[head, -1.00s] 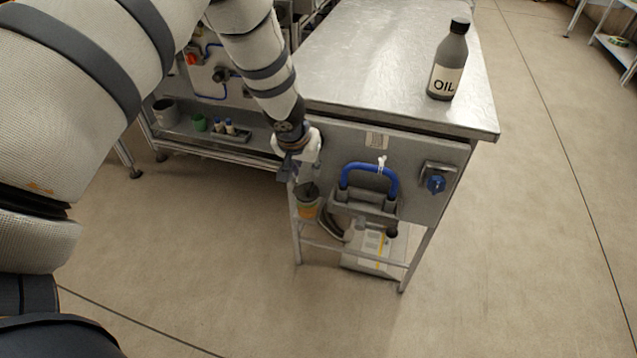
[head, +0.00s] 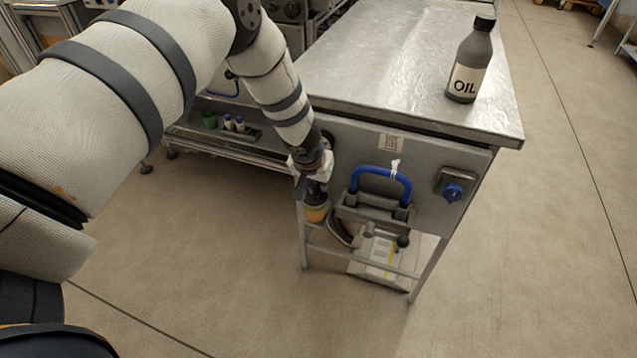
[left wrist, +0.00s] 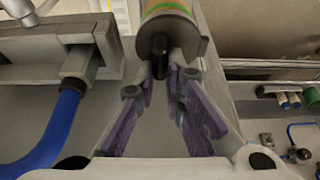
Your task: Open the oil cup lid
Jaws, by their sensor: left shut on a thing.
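The oil cup (head: 316,214), yellowish with a dark top, is at the left front leg of the metal workbench. In the left wrist view the cup (left wrist: 165,8) has a green and orange band and a grey lid (left wrist: 188,30) with a dark knob (left wrist: 159,56). The lid sits on the cup. My left gripper (head: 309,190) is directly above the cup, its purple-padded fingers (left wrist: 170,68) shut on the lid's knob. The fingers partly hide the lid in the head view. My right gripper is not in view.
A blue handle (head: 380,176) on a grey bracket is close to the right of the gripper. A blue rotary switch (head: 453,192) is farther right. An oil bottle (head: 470,62) stands on the workbench top (head: 375,60). The floor in front is clear.

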